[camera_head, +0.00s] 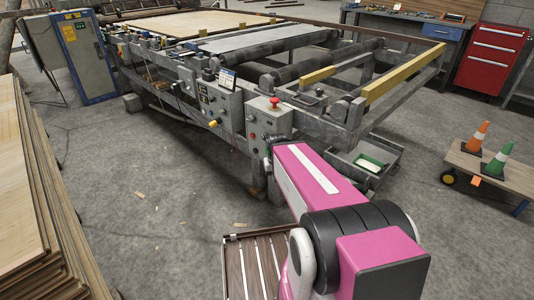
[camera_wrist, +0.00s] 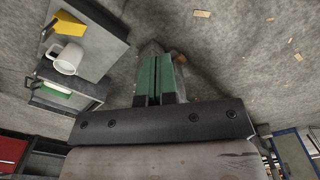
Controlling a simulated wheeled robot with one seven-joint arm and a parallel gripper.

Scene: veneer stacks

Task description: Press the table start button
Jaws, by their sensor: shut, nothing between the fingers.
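A grey control box (camera_head: 268,122) stands at the near corner of the machine table (camera_head: 330,125). A red mushroom button (camera_head: 275,102) sits on its top, and a small red button (camera_head: 252,136) shows on its front. I cannot make out which button is the table start button; part of the front is hidden by my arm. My pink arm reaches toward the box's lower front. In the wrist view my gripper (camera_wrist: 159,80) has its green fingers together and empty, with a grey shape just beyond the tips. No button shows clearly there.
A second control panel (camera_head: 218,103) with a yellow knob is left of the box. A grey bin (camera_head: 380,152) stands under the table. A low cart (camera_head: 520,178) with cones is right; stacked veneer (camera_head: 25,170) is left. A white mug (camera_wrist: 67,58) shows in the wrist view.

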